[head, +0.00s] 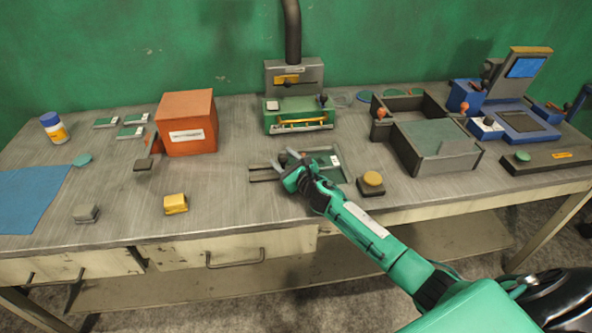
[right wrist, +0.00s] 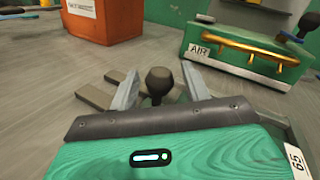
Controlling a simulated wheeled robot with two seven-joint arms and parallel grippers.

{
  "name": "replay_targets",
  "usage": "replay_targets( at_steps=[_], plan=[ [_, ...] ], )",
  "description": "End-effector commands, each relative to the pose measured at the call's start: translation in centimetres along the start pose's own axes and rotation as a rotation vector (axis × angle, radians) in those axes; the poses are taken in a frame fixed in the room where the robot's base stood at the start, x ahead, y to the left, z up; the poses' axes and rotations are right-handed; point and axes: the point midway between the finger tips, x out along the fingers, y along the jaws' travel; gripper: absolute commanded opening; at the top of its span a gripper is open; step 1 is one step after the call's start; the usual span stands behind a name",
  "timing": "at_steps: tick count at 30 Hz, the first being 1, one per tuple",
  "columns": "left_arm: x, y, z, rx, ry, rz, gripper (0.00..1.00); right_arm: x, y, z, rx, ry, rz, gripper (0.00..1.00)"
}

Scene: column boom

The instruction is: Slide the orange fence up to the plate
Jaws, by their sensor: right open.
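I cannot make out an orange fence for certain in either view. My right gripper (head: 284,158) is open, low over a low fixture in the middle of the bench. In the right wrist view its two fingers (right wrist: 160,82) stand on either side of a dark round knob (right wrist: 158,84), with gaps showing. Two grey rails (head: 264,175) run out to the left of the fixture; they also show in the right wrist view (right wrist: 95,97). A green plate (head: 325,162) with a white label lies at the fixture's right side, partly hidden by my gripper. My left gripper is not in view.
An orange box (head: 187,135) stands to the left. A green machine (head: 297,112) stands behind the fixture. A yellow button (head: 372,179) and a grey open frame (head: 435,165) are to the right.

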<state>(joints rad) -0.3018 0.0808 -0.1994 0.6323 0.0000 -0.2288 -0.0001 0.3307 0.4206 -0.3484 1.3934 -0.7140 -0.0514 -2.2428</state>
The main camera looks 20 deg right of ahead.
Motion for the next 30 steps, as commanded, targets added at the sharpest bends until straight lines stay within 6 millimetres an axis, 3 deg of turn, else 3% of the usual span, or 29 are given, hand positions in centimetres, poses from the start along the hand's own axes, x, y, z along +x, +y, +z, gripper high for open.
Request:
replay_targets(
  at_steps=[18, 24, 30],
  plan=[
    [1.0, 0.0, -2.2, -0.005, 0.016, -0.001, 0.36, -11.0, 0.0, -0.2, -0.001, 0.002, 0.0, 0.48],
    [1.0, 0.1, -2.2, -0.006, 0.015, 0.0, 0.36, -12.8, -0.1, -0.1, 0.001, 0.001, -0.001, 0.48],
    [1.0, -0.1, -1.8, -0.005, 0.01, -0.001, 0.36, -13.2, -0.1, 0.0, 0.001, 0.0, -0.001, 0.48]
  ],
)
